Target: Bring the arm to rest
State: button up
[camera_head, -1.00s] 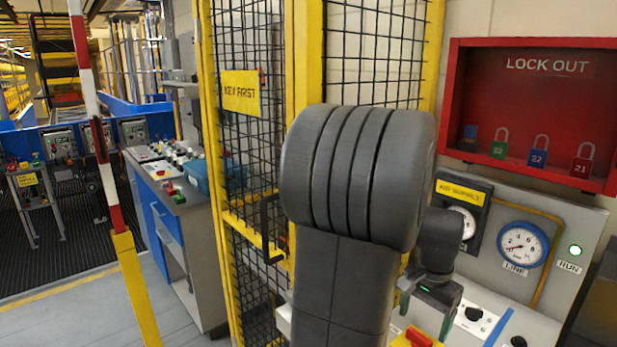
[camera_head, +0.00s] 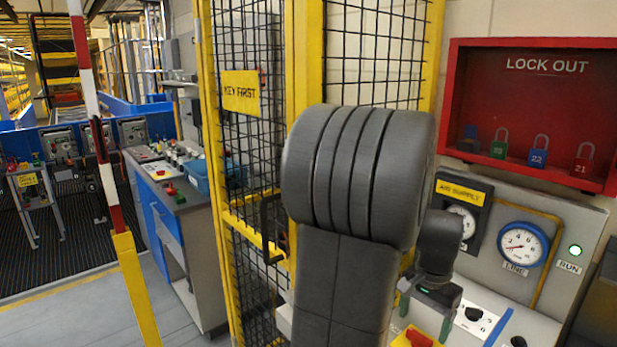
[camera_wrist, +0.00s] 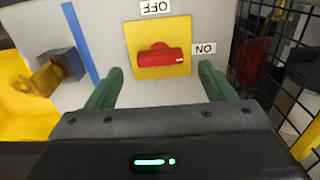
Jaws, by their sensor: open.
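My gripper (camera_wrist: 158,90) shows in the wrist view with its two green fingers wide apart and nothing between them. Beyond the fingertips is a red rotary handle (camera_wrist: 160,57) on a yellow plate (camera_wrist: 181,69), lying crosswise toward the ON label (camera_wrist: 204,48). The OFF label (camera_wrist: 157,7) is at the top edge. The red handle (camera_head: 418,338) shows at the bottom edge, apart from the fingers.
A grey panel with an air supply gauge and a line gauge (camera_head: 523,247) stands at right. Above it hangs a red lock out box (camera_head: 570,110) with several padlocks. A yellow mesh fence (camera_head: 245,140) stands left of my arm.

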aim_at(420, 336)
notch_tip(420, 336, down, 4)
jog(key=shift+r, duration=0.15)
jog(key=n, duration=1.4)
jog(key=shift+b, duration=0.3)
jog(key=shift+n, duration=2)
jog(key=shift+s+r, duration=0.1)
